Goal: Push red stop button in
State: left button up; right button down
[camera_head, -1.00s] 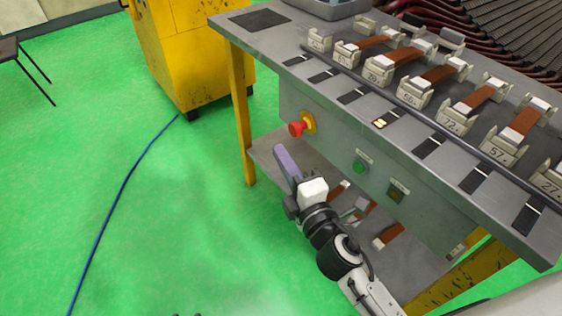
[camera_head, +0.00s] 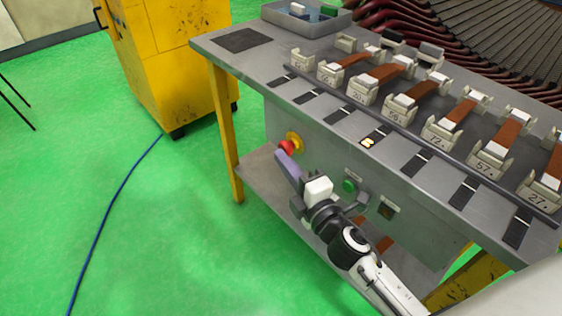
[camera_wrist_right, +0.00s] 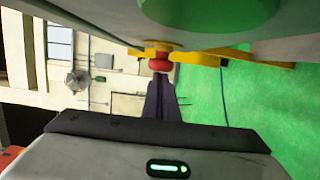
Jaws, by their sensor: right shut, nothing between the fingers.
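The red stop button (camera_head: 286,147) sticks out from its yellow base (camera_head: 295,141) on the bench's front panel. It also shows in the right wrist view (camera_wrist_right: 158,60), straight ahead of the fingertips. My right gripper (camera_head: 281,157) is shut and empty, its purple-grey fingers pointing up at the button. In the right wrist view the right gripper (camera_wrist_right: 160,80) reaches up to just below the button. The tips are at or very close to it; I cannot tell whether they touch. My left gripper is not in view.
A green button (camera_head: 349,186) and a dark switch (camera_head: 386,211) sit right of my gripper on the same panel. Numbered coil holders (camera_head: 405,112) line the benchtop. A yellow cabinet (camera_head: 170,60) stands at the left. The green floor in front is mostly clear, with a blue cable (camera_head: 115,205).

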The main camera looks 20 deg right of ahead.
jog(key=shift+w+d+r+h, duration=0.2)
jog(key=shift+d+h, duration=0.1)
jog(key=shift+d, duration=0.3)
jog(key=s+a+b, duration=0.3)
jog(key=s+a, duration=0.1)
jog(key=s, duration=0.7)
jog(key=shift+s+f, duration=0.15)
jog(key=shift+s, duration=0.2)
